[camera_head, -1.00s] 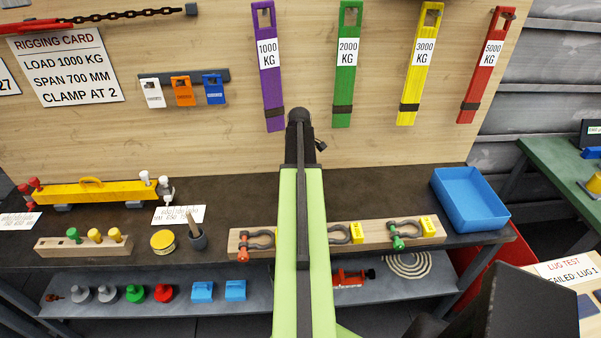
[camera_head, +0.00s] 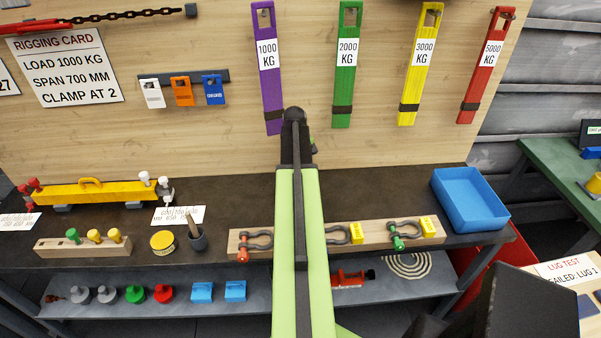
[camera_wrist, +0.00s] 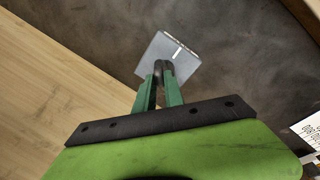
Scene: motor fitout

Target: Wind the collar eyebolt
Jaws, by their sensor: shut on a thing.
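In the wrist view my gripper (camera_wrist: 160,88) has its two green fingers closed around a dark rounded piece that looks like the eye of the collar eyebolt (camera_wrist: 165,66). The eye stands over a grey block (camera_wrist: 163,52) with a white line on its top, on the dark bench. The thread and how deep it sits are hidden. In the head view my own arm covers the gripper, the eyebolt and the block.
The dark bench top (camera_head: 350,195) carries a yellow beam (camera_head: 100,192), a wooden rack with shackles (camera_head: 375,233), a blue tray (camera_head: 468,198) and a yellow tin (camera_head: 162,241). Coloured slings, such as the purple one (camera_head: 268,85), hang on the wooden backboard (camera_head: 215,120).

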